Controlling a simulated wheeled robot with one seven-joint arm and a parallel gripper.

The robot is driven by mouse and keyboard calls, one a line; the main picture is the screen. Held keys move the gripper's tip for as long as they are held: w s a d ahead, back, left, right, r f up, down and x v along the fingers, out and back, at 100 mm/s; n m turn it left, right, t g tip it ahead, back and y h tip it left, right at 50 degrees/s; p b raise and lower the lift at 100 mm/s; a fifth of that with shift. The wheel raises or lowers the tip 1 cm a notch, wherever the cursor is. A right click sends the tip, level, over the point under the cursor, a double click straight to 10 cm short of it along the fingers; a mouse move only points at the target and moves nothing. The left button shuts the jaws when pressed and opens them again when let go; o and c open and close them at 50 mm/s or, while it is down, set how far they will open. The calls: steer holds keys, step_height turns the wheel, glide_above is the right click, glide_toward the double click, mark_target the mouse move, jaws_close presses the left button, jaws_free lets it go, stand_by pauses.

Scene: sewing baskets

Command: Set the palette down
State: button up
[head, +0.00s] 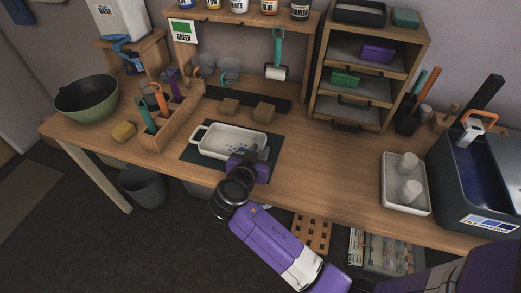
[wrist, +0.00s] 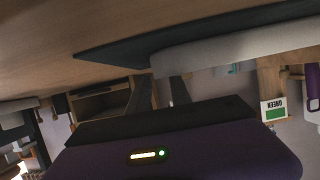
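The palette (head: 232,138) is a shallow white dish with a loop handle at its left end and several bluish marks inside. It lies over a dark mat (head: 203,162) at the table's front; whether its whole base touches the mat is unclear. My gripper (head: 251,160) is at its front right side. In the wrist view, which is upside down, the palette's pale wall (wrist: 230,46) runs close along the dark mat (wrist: 110,50). My gripper's two dark fingers (wrist: 165,88) reach to the palette's near edge with a gap between them. Their tips are hidden.
Two small wooden blocks (head: 263,112) sit behind the palette. A white tray with cups (head: 405,207) and a dark bin (head: 485,205) are to the right. Table between palette and tray is clear.

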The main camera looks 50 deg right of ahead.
steer(key=v, duration=1)
steer(key=shift+s+a+r, duration=0.1)
steer(key=shift+s+a, duration=0.05)
steer(key=shift+a, duration=0.2)
